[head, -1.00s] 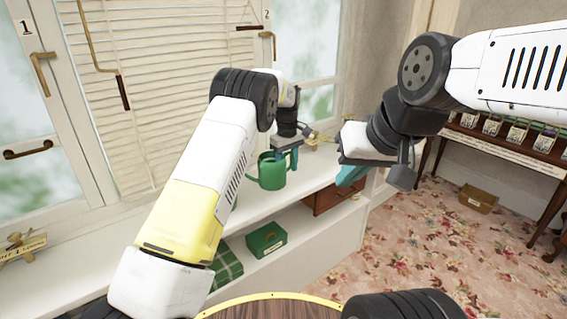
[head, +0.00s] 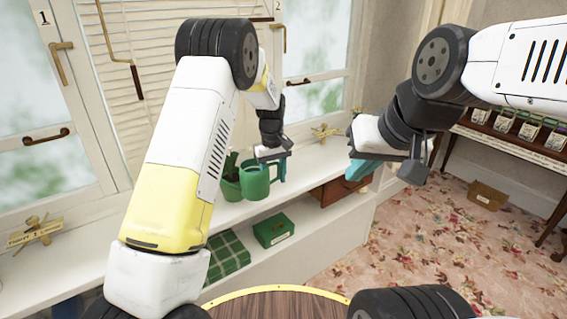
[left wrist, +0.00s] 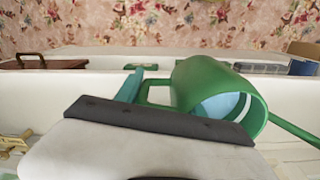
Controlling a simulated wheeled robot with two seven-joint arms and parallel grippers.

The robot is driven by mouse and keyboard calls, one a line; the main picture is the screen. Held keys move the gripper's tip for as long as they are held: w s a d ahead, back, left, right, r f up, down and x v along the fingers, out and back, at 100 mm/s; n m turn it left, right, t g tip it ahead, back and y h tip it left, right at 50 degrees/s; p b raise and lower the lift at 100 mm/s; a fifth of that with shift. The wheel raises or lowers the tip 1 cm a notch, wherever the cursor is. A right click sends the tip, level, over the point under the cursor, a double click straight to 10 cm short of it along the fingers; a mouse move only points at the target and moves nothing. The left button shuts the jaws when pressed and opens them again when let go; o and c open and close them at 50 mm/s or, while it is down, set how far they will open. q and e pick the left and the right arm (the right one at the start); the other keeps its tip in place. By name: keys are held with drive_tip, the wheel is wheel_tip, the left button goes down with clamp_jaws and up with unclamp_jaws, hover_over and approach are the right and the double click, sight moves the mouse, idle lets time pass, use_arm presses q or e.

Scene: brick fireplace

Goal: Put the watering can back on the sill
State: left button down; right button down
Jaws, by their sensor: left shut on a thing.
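The green watering can (head: 255,183) is upright at the sill (head: 305,172), near its front edge in the head view. I cannot tell whether its base touches the sill. My left gripper (head: 281,170) is shut on the can's handle, at the side away from the spout. The left wrist view shows the can (left wrist: 205,85) and its pale blue inside, with a teal finger (left wrist: 129,86) at the handle. My right gripper (head: 362,170) hangs at the right, away from the can. Its teal fingers are partly hidden, so its opening is unclear.
A green pot with a plant (head: 231,188) stands just left of the can. A brass piece (head: 325,132) is on the sill behind. Below are a green box (head: 273,230), a plaid box (head: 226,262) and a brown box (head: 336,190). A round table (head: 275,304) is in front.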

use_arm(q)
drive_tip(key=s+a+f+m, duration=0.3)
drive_tip(key=s+a+m, duration=0.1)
drive_tip(key=s+a, duration=0.9)
drive_tip(key=shift+a+f, duration=0.3)
drive_tip(key=shift+a, duration=0.2)
drive_tip(key=shift+s+a, duration=0.1)
drive_tip(key=shift+s, duration=0.05)
